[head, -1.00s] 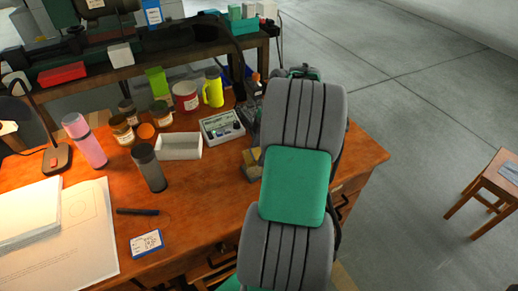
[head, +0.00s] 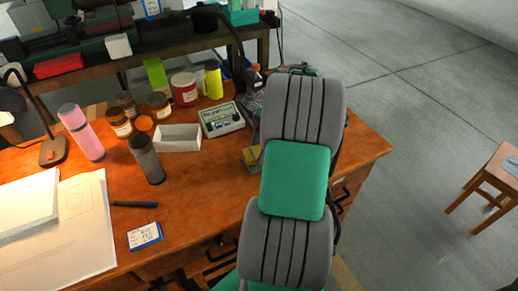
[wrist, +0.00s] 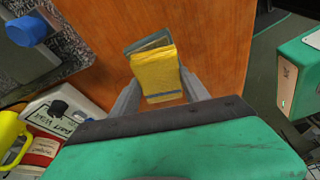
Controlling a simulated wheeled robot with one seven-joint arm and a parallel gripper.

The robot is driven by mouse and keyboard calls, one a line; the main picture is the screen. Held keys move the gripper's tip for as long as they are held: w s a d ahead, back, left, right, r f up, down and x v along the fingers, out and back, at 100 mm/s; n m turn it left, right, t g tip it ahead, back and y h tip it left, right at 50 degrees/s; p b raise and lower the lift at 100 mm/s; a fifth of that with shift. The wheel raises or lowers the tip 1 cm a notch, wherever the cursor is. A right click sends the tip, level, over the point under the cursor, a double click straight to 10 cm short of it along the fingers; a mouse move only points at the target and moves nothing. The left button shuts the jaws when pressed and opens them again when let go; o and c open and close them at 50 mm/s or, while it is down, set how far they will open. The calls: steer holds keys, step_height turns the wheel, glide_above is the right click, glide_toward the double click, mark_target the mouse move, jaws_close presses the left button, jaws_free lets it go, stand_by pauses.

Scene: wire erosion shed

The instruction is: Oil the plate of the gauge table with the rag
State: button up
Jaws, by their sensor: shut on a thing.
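My gripper (wrist: 157,92) is shut on a folded yellow rag (wrist: 157,72) with a grey-blue layer along its far edge. It holds the rag over the orange-brown wooden desk. In the head view a bit of the yellow rag (head: 249,163) shows left of my arm, which hides the gripper. A grey speckled plate (wrist: 85,35) with a blue knob (wrist: 30,30) shows at the upper left of the wrist view, apart from the rag; it looks like part of the gauge table. In the head view the gauge table is mostly hidden behind my arm.
A grey meter box (head: 221,120), a white open tray (head: 178,140), a yellow mug (head: 212,83) and several jars stand left of the arm. A dark bottle (head: 147,158) and pink bottle (head: 82,133) stand further left. The desk's front middle (head: 200,195) is clear.

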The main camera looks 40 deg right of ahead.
mark_target(259, 151)
steer(key=shift+f+b, duration=0.55)
stand_by(1.4)
steer(key=shift+r+p, duration=2.6)
steer(key=shift+r, duration=1)
